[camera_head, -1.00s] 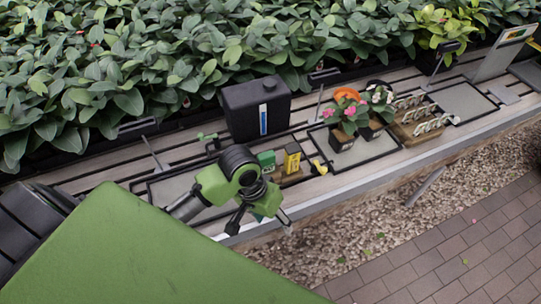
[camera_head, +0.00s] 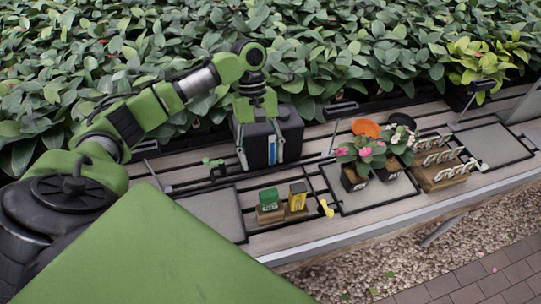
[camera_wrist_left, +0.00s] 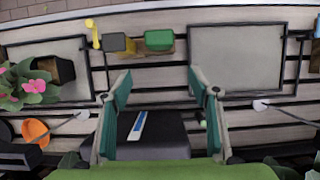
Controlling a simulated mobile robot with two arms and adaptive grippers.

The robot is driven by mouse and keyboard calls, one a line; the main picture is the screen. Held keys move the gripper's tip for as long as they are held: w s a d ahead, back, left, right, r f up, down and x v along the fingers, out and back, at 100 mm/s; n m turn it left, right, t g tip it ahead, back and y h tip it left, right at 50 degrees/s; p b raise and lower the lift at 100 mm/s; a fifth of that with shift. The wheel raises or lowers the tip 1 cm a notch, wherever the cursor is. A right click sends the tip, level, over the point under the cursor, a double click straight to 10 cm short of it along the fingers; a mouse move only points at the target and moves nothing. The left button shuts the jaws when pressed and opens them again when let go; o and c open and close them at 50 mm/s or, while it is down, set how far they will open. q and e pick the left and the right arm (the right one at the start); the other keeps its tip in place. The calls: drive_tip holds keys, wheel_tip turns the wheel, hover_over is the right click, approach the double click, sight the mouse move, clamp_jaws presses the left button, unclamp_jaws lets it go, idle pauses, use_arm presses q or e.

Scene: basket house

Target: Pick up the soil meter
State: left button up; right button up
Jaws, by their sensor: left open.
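A green box (camera_head: 269,198) and a yellow box with a dark face (camera_head: 298,194) stand side by side on small wooden blocks on the slatted bench (camera_head: 262,242). Which of them is the soil meter I cannot tell for sure. In the left wrist view, the green box (camera_wrist_left: 159,40) and the yellow-and-grey box (camera_wrist_left: 118,43) are beyond the fingertips. My left gripper (camera_head: 260,158) is open and empty, pointing down at the black container, behind both boxes. It also shows in the left wrist view (camera_wrist_left: 161,82). My right gripper is not in view.
The black container (camera_head: 290,130) has a blue-white strip. A small yellow tool (camera_head: 326,208) lies right of the boxes. Potted flowers (camera_head: 361,152) and a wooden rack of white tags (camera_head: 440,170) stand further right. A grey panel (camera_head: 217,212) is bare. Dense foliage lines the back.

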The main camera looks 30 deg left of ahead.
sight(266, 190)
use_arm(q)
drive_tip(key=x, duration=0.3)
drive_tip(key=p+x, duration=0.1)
drive_tip(key=x, duration=0.3)
drive_tip(key=p+x, duration=0.1)
drive_tip(key=x, duration=0.2)
drive_tip(key=shift+s+d+f, duration=0.1)
drive_tip(key=shift+s+d, duration=0.2)
drive_tip(key=shift+d, duration=0.05)
drive_tip(key=c, duration=1.2)
